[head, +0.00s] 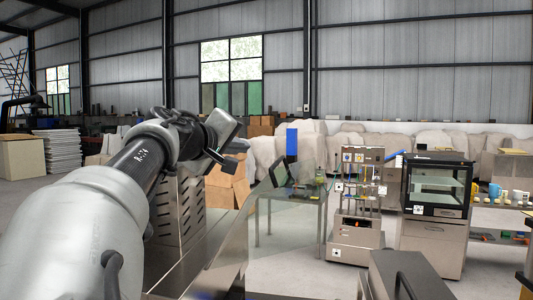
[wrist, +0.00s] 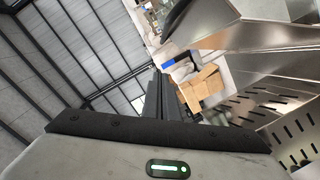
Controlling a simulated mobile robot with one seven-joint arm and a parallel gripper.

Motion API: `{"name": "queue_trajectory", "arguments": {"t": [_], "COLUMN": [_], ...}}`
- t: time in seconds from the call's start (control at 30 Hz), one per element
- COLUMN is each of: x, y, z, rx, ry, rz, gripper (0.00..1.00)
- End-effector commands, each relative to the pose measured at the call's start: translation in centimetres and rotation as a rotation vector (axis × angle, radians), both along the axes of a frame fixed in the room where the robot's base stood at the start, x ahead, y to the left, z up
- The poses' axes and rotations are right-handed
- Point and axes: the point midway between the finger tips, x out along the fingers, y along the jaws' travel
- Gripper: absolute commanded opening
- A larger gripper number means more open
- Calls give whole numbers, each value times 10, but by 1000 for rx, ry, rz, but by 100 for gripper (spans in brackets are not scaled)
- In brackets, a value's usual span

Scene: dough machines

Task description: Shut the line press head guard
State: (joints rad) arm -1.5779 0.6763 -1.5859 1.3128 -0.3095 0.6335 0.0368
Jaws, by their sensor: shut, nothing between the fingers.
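A stainless machine with a slotted side (head: 178,215) stands close in front of me at left of centre, partly hidden by my arm. A clear, see-through panel (head: 232,245) slopes up at its right and looks like the guard; I cannot tell for sure how far it stands open. My gripper (head: 230,160) is above and left of the panel's upper end, with no visible contact. In the wrist view its fingers (wrist: 160,92) are together and empty. Steel surfaces and the slotted side (wrist: 290,125) show right of them.
A steel table (head: 305,193) with a dark screen (head: 279,173) stands behind the panel. A wheeled steel machine (head: 355,215) and a glass-fronted cabinet (head: 437,190) stand at right. Cardboard boxes (head: 228,180) are behind. A grey metal housing (head: 410,275) is close at lower right.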

Motion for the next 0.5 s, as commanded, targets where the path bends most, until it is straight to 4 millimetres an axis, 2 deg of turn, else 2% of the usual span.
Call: {"name": "queue_trajectory", "arguments": {"t": [0.5], "x": [85], "y": [-36], "z": [-10], "rx": [-2], "ry": [1], "rz": [-6], "gripper": [0]}}
